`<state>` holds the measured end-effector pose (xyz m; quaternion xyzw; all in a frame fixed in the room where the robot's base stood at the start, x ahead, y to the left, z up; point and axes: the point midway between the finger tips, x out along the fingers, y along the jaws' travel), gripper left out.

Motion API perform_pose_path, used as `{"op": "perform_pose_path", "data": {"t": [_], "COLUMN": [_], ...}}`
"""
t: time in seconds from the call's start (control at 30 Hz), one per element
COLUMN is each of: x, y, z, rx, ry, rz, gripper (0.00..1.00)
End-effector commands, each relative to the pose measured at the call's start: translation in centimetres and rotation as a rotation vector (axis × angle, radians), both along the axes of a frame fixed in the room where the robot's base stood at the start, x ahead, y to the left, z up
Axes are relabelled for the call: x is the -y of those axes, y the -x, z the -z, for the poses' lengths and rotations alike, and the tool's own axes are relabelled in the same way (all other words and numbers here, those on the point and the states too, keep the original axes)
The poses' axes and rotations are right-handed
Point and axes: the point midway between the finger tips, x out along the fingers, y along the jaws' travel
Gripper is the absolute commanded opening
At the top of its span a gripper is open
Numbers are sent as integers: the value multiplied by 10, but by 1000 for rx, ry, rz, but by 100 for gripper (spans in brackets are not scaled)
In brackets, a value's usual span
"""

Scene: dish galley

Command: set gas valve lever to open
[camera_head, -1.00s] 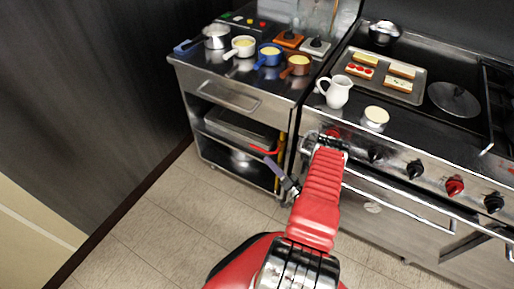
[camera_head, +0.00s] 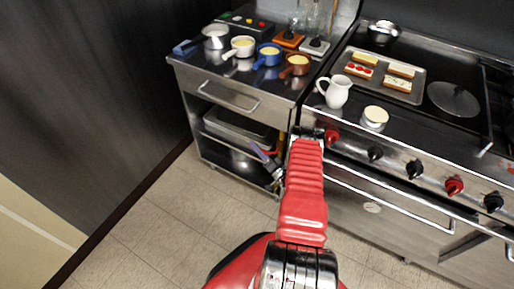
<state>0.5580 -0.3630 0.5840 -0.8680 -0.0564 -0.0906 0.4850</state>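The gas valve lever (camera_head: 274,153) is a small red bar by the yellow pipe in the gap between the counter and the stove. Only a short piece of it shows beside my gripper. My gripper (camera_head: 259,150) has purple-grey fingers and reaches from below my red arm, up and left towards the lever. The fingers overlap the lever in this view. I cannot tell whether they touch it, or whether they are open or shut.
A steel counter (camera_head: 226,92) with several small pans stands left, with shelves below. The stove (camera_head: 395,158) with knobs and a front rail is right. A white jug (camera_head: 336,92) stands near its edge. The tiled floor (camera_head: 150,232) is clear.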

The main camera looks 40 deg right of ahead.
Motion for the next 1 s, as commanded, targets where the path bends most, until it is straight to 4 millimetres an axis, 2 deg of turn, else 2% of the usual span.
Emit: {"op": "perform_pose_path", "data": {"t": [0.07,0.47,0.87,0.9,1.0], "x": [0,0,0,9,4], "y": [0,0,0,1,0], "z": [0,0,1,1,1], "rx": [0,-1,-3,-2,-3], "ry": [0,0,0,1,0], "rz": [0,-1,1,4,5], "gripper": [28,0,0,0,0]}}
